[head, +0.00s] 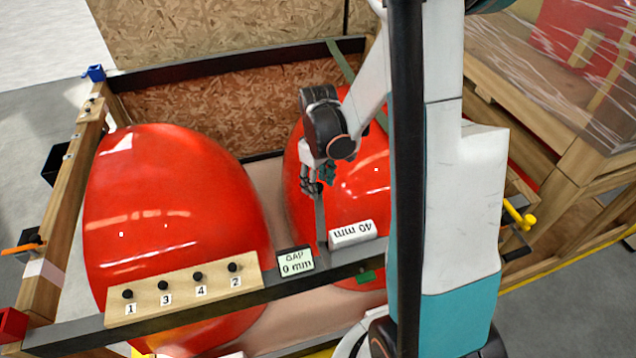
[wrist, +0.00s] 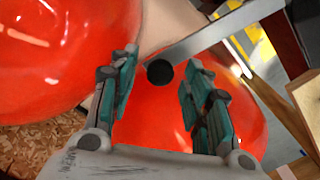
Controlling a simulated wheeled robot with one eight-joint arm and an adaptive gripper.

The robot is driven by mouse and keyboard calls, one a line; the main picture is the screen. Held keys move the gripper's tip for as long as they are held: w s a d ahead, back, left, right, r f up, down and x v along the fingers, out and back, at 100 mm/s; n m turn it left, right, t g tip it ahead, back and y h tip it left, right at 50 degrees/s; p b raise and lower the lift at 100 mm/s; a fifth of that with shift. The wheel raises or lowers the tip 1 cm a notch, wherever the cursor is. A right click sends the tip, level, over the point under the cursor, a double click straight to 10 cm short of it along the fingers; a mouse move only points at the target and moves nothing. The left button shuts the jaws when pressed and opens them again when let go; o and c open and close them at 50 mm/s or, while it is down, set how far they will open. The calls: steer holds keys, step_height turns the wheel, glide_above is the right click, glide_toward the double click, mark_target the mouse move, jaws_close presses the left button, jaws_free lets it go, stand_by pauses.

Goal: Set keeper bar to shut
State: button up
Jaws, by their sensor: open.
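A narrow grey bar, which looks like the keeper bar (head: 321,220), stands up from the front rail beside the block marked 40 mm, in front of the right red nosecone. In the wrist view the bar (wrist: 222,33) runs from the upper right and ends in a round black knob (wrist: 159,72). My gripper (head: 312,187) is at the bar's upper end in the head view. In the wrist view my gripper (wrist: 160,64) is open, with the knob between its fingertips in the picture. I see a gap on each side of the knob; its depth relative to the fingers is unclear.
Two red nosecones (head: 170,215) sit in a wooden crate. The front rail carries a numbered peg board (head: 185,289), a gap display reading 0 mm (head: 296,262) and the 40 mm block (head: 352,234). A yellow handle (head: 520,216) sticks out at right.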

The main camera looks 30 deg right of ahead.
steer(key=shift+f, duration=0.1)
jaws_close()
steer(key=s+d+m+b, duration=0.1)
steer(key=s+d+m, duration=0.1)
steer(key=s+m, duration=0.2)
steer(key=s+d+m+b, duration=0.1)
steer(key=s+d+m, duration=0.1)
steer(key=s+m, duration=0.3)
steer(key=s+d+m+b, duration=0.1)
steer(key=s+d+m, duration=0.2)
steer(key=s+m, duration=0.1)
steer(key=shift+s+m, duration=0.3)
steer(key=shift+s, duration=0.45)
steer(key=shift+s+a+m, duration=0.2)
steer(key=shift+s+m, duration=0.7)
steer(key=shift+s, duration=0.1)
